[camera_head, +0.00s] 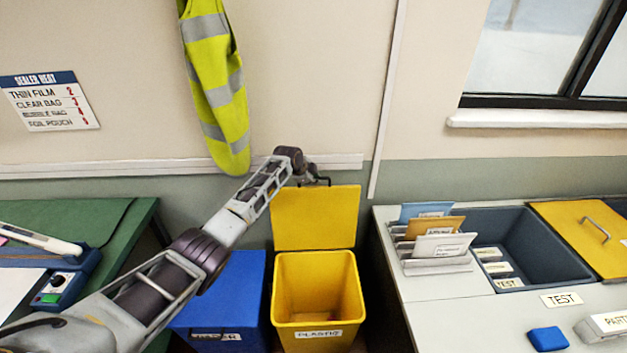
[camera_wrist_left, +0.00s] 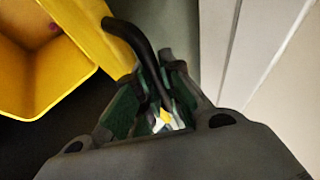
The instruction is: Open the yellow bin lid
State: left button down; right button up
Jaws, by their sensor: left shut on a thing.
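The yellow bin (camera_head: 349,285), labelled "PLASTIC", stands on the floor between the two benches with its mouth uncovered. Its yellow lid (camera_head: 315,217) stands about upright at the back of the bin. A dark handle (camera_wrist_left: 128,33) curves out from the lid. My left gripper (camera_head: 313,176) is at the lid's top edge, shut on this handle. In the left wrist view the handle runs between the fingers (camera_wrist_left: 157,85), and the bin's open mouth (camera_wrist_left: 35,75) is at the left. My right gripper is in neither view.
A blue bin (camera_head: 232,280) stands directly left of the yellow one, partly behind my left arm. A green-topped bench (camera_head: 90,215) is at the left. A grey bench (camera_head: 470,310) with card holders and a sunken tray (camera_head: 540,245) is at the right. A hi-vis vest (camera_head: 215,85) hangs above.

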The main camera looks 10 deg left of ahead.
pick_arm(q)
jog(key=shift+w+r, duration=0.1)
jog(key=shift+w, duration=0.05)
jog(key=c, duration=1.5)
grip_release()
jog(key=shift+v, duration=6.05)
jog(key=shift+a, duration=0.1)
